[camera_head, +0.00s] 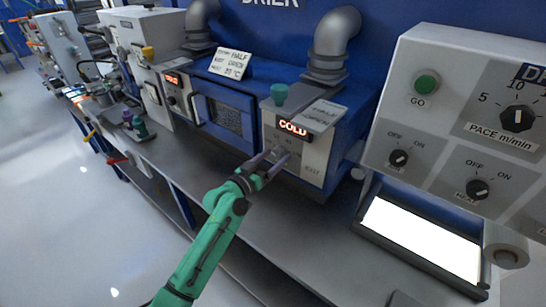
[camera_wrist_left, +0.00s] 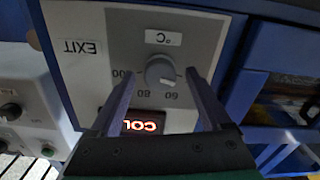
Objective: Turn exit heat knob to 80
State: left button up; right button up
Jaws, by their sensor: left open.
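The exit heat knob (camera_wrist_left: 160,71) is a small round grey knob on the white exit panel (camera_wrist_left: 98,72), which appears upside down in the left wrist view. Dial marks 60, 80 and 100 show around it; I cannot tell clearly where its pointer sits. The lit display (camera_head: 293,127) above the dial reads COLD in the head view. My left gripper (camera_head: 268,165) is open in front of the panel, with its two fingers on either side of the knob in the wrist view. I cannot tell whether they touch it.
The blue drier (camera_head: 228,112) stands left of the exit panel. A control box (camera_head: 440,180) with pace and heat knobs stands at the right. The grey bench (camera_head: 255,220) below is mostly clear.

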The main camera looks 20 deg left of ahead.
pick_arm(q)
grip_shut()
jog(key=shift+m, duration=0.3)
jog(key=m+b, duration=0.1)
jog(key=m, duration=0.1)
jog(key=shift+m+b, duration=0.4)
jog(key=m+b, duration=0.2)
jog(key=m, duration=0.4)
jog(key=m+b, duration=0.1)
jog(key=m, duration=0.4)
jog(key=shift+m+b, duration=0.3)
jog(key=m+b, duration=0.1)
jog(key=m, duration=0.3)
jog(key=shift+m, duration=0.4)
